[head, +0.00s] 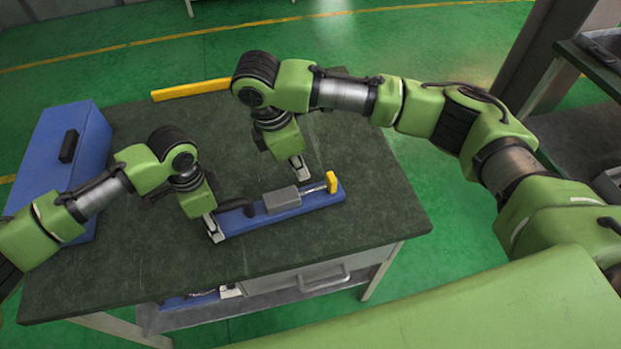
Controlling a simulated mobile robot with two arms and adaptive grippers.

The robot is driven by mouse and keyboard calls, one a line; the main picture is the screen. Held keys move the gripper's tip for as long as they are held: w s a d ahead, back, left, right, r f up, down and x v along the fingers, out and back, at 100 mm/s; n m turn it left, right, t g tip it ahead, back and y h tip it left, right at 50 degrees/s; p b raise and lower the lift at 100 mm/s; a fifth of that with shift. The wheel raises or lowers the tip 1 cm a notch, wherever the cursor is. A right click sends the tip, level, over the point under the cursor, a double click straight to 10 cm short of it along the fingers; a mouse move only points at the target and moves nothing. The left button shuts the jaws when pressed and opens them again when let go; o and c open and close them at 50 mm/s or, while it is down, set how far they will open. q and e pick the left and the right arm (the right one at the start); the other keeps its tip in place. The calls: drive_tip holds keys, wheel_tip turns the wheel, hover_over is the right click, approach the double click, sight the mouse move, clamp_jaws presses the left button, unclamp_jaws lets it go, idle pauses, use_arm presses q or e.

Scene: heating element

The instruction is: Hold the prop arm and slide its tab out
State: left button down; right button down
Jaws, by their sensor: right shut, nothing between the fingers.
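A long blue base (310,203) lies on the dark workbench, carrying a grey block (282,200), a thin metal rod (313,188) and an upright yellow tab (332,183) at its right end. I cannot tell which part is the prop arm. My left gripper (214,228) points down at the left end of the base; its fingertips are too small to tell whether they grip it. My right gripper (300,168) is shut and empty, just behind the rod and block, apart from the yellow tab.
A blue case (92,135) with a black handle stands at the bench's left. The dark bench top (375,205) is clear to the right. A drawer (305,278) is below the front edge.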

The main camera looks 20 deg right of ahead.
use_arm(q)
drive_tip(key=shift+d, duration=0.1)
use_arm(e)
drive_tip(key=shift+v, duration=1.75)
use_arm(q)
drive_tip(key=c, duration=1.1)
unclamp_jaws()
drive_tip(key=shift+o, duration=0.2)
